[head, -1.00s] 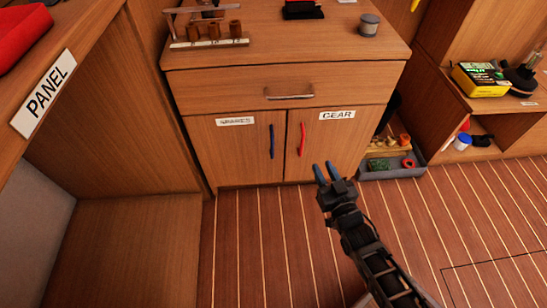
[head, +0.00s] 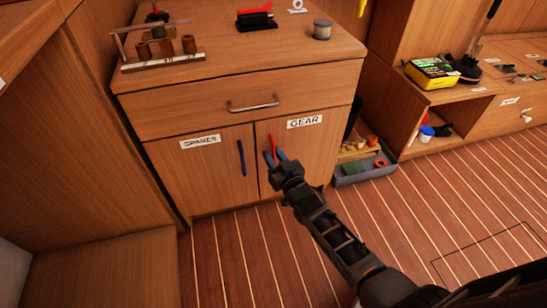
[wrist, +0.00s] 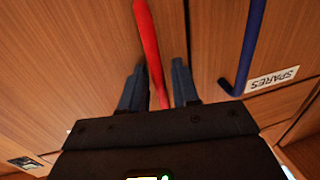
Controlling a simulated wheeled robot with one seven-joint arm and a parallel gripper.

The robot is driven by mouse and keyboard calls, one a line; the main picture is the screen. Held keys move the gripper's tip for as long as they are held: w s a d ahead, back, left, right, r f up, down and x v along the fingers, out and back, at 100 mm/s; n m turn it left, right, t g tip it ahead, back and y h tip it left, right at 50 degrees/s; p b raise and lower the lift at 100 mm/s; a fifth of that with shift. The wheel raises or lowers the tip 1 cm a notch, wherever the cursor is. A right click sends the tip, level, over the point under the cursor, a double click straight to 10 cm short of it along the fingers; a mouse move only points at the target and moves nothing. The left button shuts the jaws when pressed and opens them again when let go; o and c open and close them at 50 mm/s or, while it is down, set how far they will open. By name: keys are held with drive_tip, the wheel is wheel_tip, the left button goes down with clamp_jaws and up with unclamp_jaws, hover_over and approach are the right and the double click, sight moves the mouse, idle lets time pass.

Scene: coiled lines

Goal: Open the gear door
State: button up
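The gear door (head: 308,160) is the right door of the wooden cabinet, with a white GEAR label near its top, and it is closed. Its red handle (head: 273,146) runs upright near the door's left edge; it also shows in the wrist view (wrist: 147,40). My gripper (head: 275,157) is at the handle's lower part. In the wrist view, my gripper (wrist: 156,88) is open, with one blue finger on each side of the red handle and gaps between them. The handle's lower end is partly hidden by the gripper body.
The spares door (head: 205,172) with its blue handle (head: 241,158) is just left. A drawer with a metal pull (head: 252,105) is above. A grey bin (head: 365,172) stands on the floor right of the cabinet. The striped floor (head: 430,210) in front is clear.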

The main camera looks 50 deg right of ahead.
drive_tip(key=shift+c, duration=0.3)
clamp_jaws()
idle(0.3)
